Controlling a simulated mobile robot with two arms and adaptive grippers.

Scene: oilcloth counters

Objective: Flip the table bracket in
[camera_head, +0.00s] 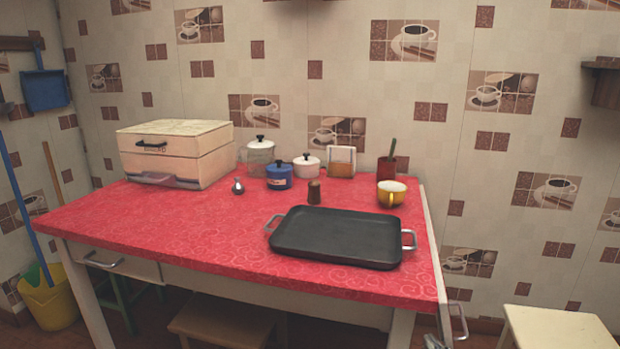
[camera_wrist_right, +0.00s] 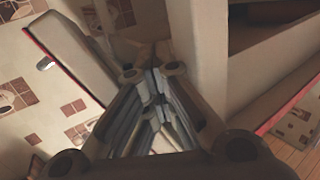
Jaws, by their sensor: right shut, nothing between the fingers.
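The table (camera_head: 190,225) has a red patterned top and cream sides. A narrow cream panel (camera_head: 432,235) runs down its right end, with a metal handle (camera_head: 459,322) low on the outside. I cannot make out the bracket for certain. In the right wrist view, a pale board (camera_wrist_right: 75,48) with a red edge slants at the left, and a cream upright (camera_wrist_right: 197,60) stands right of centre. My right gripper (camera_wrist_right: 147,75) is shut and empty, between the board and the upright; contact cannot be told. My left gripper is not in view.
A black griddle (camera_head: 338,237), a yellow cup (camera_head: 391,194) and a bread box (camera_head: 175,155) stand on the table. A cream stool (camera_head: 560,328) is at the lower right. A brown stool (camera_head: 222,322) sits under the table.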

